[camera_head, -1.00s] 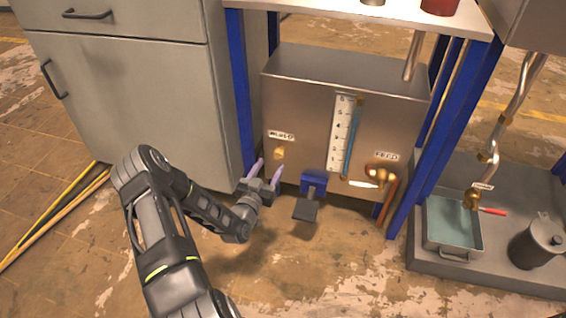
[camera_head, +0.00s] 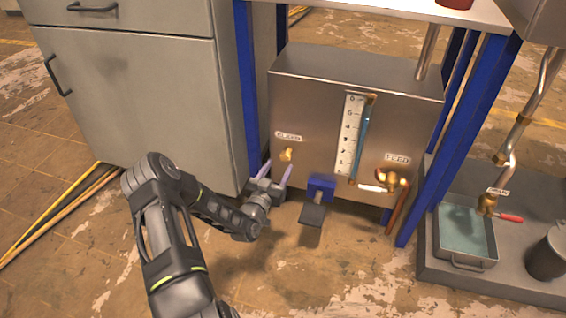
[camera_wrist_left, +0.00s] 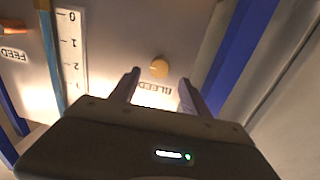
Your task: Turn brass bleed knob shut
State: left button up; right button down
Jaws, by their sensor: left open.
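The small brass bleed knob (camera_head: 287,154) sits on the front of the metal tank (camera_head: 330,85), below the BLEED label (camera_head: 289,137). In the left wrist view the round knob (camera_wrist_left: 159,68) shows beyond my fingertips, between their lines. My left gripper (camera_head: 277,169) is open, with its two purple fingers pointing up at the tank front, just below the knob. It also shows in the left wrist view (camera_wrist_left: 160,76), with nothing between the fingers. The knob looks apart from both fingers. My right gripper is not in view.
A blue frame leg (camera_head: 246,90) and a grey cabinet (camera_head: 130,110) stand left of the tank. A blue bracket with a pedal (camera_head: 313,214), a sight gauge (camera_head: 356,135) and a brass feed valve (camera_head: 392,180) are to the right. A water tray (camera_head: 466,258) stands far right.

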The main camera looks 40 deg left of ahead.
aim_at(284, 158)
pick_arm(q)
jog(key=b+x, duration=0.1)
jog(key=x, duration=0.2)
jog(key=shift+w+a+f, duration=0.1)
jog(key=shift+w, duration=0.3)
jog(key=shift+w+a, duration=0.1)
jog(key=shift+w, duration=0.3)
jog(key=shift+c, duration=0.2)
grip_shut()
